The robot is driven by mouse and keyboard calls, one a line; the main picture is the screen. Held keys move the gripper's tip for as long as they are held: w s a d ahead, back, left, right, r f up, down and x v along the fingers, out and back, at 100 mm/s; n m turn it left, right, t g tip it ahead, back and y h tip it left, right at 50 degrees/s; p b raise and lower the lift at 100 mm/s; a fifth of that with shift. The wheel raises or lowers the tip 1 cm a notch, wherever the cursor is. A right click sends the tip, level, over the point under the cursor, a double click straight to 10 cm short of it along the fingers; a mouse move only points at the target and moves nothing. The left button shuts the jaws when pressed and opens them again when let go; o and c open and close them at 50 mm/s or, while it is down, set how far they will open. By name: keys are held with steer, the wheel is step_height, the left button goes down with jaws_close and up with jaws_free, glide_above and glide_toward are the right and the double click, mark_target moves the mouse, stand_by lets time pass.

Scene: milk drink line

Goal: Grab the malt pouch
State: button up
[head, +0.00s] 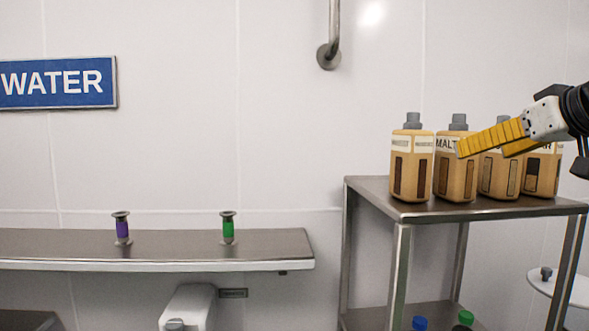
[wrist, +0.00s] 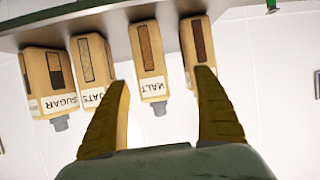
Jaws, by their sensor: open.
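The malt pouch (head: 453,165) is a tan container with a grey cap and a label reading MALT. It stands upright on the steel stand, second from the left in the row. In the wrist view the malt pouch (wrist: 149,62) appears upside down, between and beyond the two yellow fingers. My gripper (head: 484,143) reaches in from the right in front of the row, its fingers partly covering the malt pouch and its neighbour. In the wrist view my gripper (wrist: 165,80) is open, with nothing visibly held between its fingers.
Similar pouches flank it: one with a dark strip (head: 410,160) at left, the oats pouch (wrist: 92,68) and the sugar pouch (wrist: 48,82) on the other side. They stand close together on the steel stand (head: 404,210). A shelf (head: 170,243) at left holds purple and green spools.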

mark_target(456, 162)
steer(key=w, duration=0.2)
steer(key=w+f+p, duration=0.1)
steer(key=w, duration=0.1)
steer(key=w+f, duration=0.1)
steer(key=w, duration=0.1)
steer(key=shift+d, duration=0.4)
steer(key=p+x, duration=0.1)
steer(key=x, duration=0.3)
steer(key=shift+w+p, duration=0.3)
steer(key=shift+w, duration=0.1)
steer(key=shift+s, duration=0.3)
steer(key=shift+c, duration=0.2)
steer(key=c, duration=1.4)
